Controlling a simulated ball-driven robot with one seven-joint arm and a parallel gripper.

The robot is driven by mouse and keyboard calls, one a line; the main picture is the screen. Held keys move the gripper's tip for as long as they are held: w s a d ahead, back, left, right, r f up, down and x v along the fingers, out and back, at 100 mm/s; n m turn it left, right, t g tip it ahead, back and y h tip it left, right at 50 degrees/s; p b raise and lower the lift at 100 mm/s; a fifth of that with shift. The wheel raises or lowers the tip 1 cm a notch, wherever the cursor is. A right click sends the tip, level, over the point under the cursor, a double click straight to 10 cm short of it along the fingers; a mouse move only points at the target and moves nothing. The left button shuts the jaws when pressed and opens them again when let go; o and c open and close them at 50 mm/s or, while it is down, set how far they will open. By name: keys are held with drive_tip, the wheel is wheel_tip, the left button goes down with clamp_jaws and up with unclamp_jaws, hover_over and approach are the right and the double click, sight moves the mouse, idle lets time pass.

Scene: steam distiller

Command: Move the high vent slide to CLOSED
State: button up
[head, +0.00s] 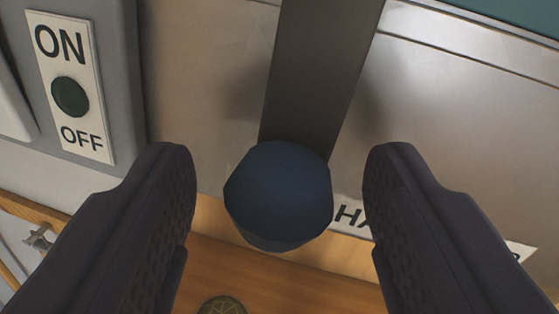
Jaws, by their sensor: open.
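My gripper (279,165) is open, with one finger on each side of a dark blue faceted knob (279,190). A gap shows between the knob and each finger in this view. The knob sits at the lower end of a dark grey bar (318,80) that runs up out of the picture in front of a metal panel. I cannot tell whether this knob and bar belong to the high vent slide. No vent opening and no CLOSED marking can be made out.
A white plate with ON and OFF (83,135) and a dark green round button (70,97) is at the upper left. A white label (350,214) starting "HA" is partly hidden by my right finger. A wooden surface (285,272) with a round brass-coloured piece (222,306) lies below.

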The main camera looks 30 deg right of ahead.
clamp_jaws()
drive_tip(key=s+d, duration=0.1)
drive_tip(key=d, duration=0.2)
drive_tip(key=s+d, duration=0.2)
drive_tip(key=d, duration=0.1)
drive_tip(key=s+d, duration=0.2)
drive_tip(key=d, duration=0.1)
drive_tip(key=shift+s, duration=0.1)
drive_tip(key=shift+a, duration=0.1)
drive_tip(key=shift+c, duration=0.5)
unclamp_jaws()
drive_tip(key=shift+o, duration=0.5)
drive_tip(key=shift+d, duration=0.2)
drive_tip(key=shift+s+a, duration=0.1)
